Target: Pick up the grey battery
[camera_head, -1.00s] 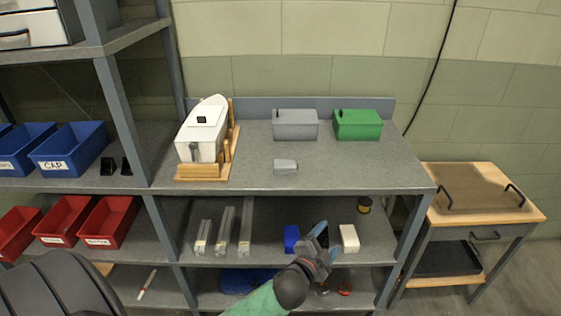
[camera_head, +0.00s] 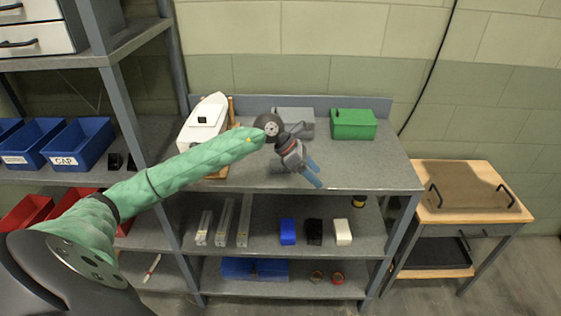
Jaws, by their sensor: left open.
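A small grey block (camera_head: 277,168), which I take for the grey battery, lies on the top surface of the bench. It is mostly hidden behind my left gripper, and only its left part shows. My left gripper (camera_head: 314,175) is open, with blue fingers pointing down and to the right. It is above the bench top, in front of and just right of the grey block in the picture. Nothing shows between its fingers. My right gripper is not in view.
A grey box (camera_head: 299,114) and a green box (camera_head: 353,124) stand at the back. A white boat-shaped model (camera_head: 203,121) sits at left on a wooden stand. The lower shelf holds blue (camera_head: 288,231), black (camera_head: 314,232) and white (camera_head: 343,232) blocks. The bench top's right front is clear.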

